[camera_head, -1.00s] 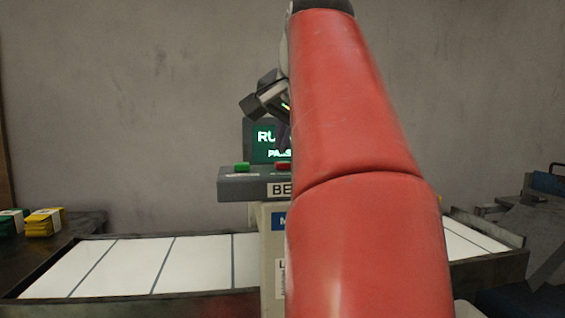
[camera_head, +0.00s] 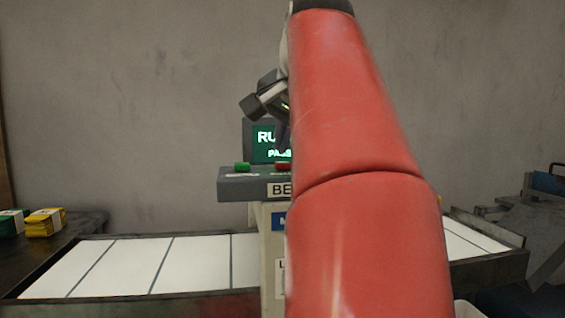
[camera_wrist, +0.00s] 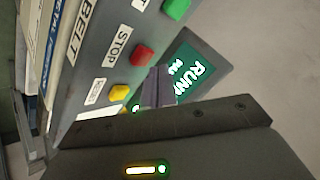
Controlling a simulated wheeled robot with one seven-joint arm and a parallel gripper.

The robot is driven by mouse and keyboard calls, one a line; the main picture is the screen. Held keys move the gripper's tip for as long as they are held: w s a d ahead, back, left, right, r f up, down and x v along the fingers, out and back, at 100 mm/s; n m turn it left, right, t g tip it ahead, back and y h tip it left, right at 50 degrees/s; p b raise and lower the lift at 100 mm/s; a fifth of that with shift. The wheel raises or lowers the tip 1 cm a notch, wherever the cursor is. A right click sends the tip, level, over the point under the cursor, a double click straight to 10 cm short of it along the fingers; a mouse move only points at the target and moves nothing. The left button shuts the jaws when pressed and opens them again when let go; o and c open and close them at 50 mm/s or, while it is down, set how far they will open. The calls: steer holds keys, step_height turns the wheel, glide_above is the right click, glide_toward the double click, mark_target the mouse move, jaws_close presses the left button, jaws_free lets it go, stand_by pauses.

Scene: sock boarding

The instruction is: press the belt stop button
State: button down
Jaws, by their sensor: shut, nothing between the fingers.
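The red stop button (camera_wrist: 143,54) sits on the grey control box beside a label reading STOP, between a green button (camera_wrist: 177,8) and a yellow button (camera_wrist: 119,92) in the wrist view. In the head view the red button (camera_head: 282,166) shows partly, at the edge of my red arm. My gripper (camera_wrist: 158,72) is shut and empty. In the wrist view its fingertips appear just beside the red button; I cannot tell whether they touch it. In the head view my arm hides most of the gripper and the box's right part.
A belt with white panels (camera_head: 135,265) runs below. Yellow packs (camera_head: 45,222) and green packs (camera_head: 11,222) lie at the left. The wall behind is bare.

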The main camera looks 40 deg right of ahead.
mark_target(284, 163)
steer(key=shift+f, duration=0.1)
steer(key=shift+f, duration=0.35)
steer(key=shift+f+b, duration=0.55)
steer(key=shift+b, duration=0.1)
stand_by(0.6)
steer(key=shift+r, duration=0.1)
steer(key=shift+r+p, duration=0.9)
steer(key=shift+p, duration=0.2)
steer(key=shift+r, duration=0.1)
step_height(284, 163, up, 3)
steer(key=p, duration=0.3)
steer(key=shift+r, duration=0.9)
